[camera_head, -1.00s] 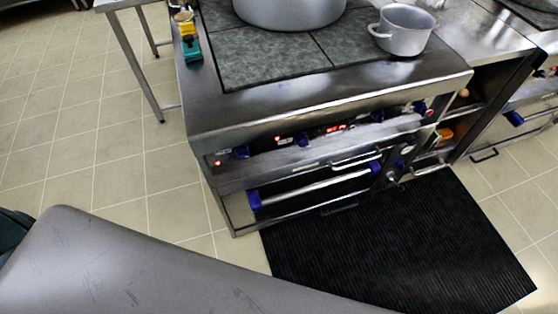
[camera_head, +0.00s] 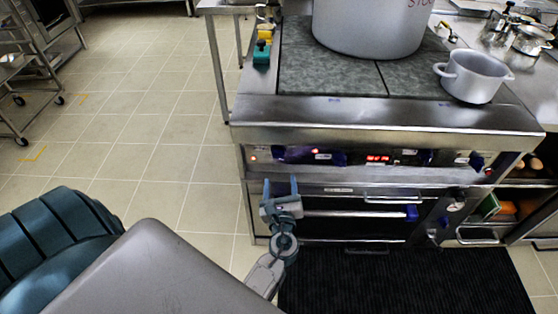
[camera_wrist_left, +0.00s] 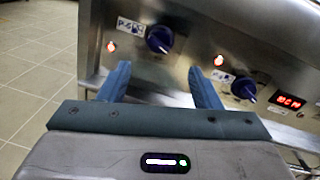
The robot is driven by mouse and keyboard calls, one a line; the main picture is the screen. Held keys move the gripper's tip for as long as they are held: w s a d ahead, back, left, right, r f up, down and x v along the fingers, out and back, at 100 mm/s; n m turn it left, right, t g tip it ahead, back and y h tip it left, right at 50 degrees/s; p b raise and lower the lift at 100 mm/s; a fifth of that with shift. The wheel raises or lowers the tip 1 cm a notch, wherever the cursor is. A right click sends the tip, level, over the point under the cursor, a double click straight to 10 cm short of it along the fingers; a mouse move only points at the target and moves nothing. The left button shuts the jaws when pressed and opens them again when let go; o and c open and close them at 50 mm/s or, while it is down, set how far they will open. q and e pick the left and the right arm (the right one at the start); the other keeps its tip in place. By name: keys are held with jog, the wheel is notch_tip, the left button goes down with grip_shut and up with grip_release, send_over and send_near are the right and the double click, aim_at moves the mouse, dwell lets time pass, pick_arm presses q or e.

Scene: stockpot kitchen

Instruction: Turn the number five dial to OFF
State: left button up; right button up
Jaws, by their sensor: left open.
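Several blue dials sit along the stove's front panel (camera_head: 360,156). In the left wrist view, one dial (camera_wrist_left: 160,38) is at the upper middle and another dial (camera_wrist_left: 243,88) is lower to the right. Each has a small white label and a lit red light beside it. My left gripper (camera_head: 280,182) is open and empty, in front of and below the panel's left end. Its fingers also show in the left wrist view (camera_wrist_left: 160,70), apart from both dials. My right gripper is out of view.
A large stockpot (camera_head: 368,28) and a smaller pot (camera_head: 472,76) stand on the stove top. The oven door handle (camera_head: 360,213) runs below the panel. A black mat (camera_head: 410,280) lies in front. The tiled floor (camera_head: 160,150) to the left is clear.

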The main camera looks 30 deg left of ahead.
aim_at(279, 158)
pick_arm(q)
jog(key=p+x, duration=0.1)
jog(key=x, duration=0.9)
jog(key=shift+w+a+f+p, duration=0.1)
jog(key=shift+p, duration=0.25)
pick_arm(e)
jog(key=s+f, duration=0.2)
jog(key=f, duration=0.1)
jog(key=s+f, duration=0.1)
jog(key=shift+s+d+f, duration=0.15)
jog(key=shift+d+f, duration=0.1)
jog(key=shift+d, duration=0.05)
pick_arm(q)
jog(key=c, duration=1)
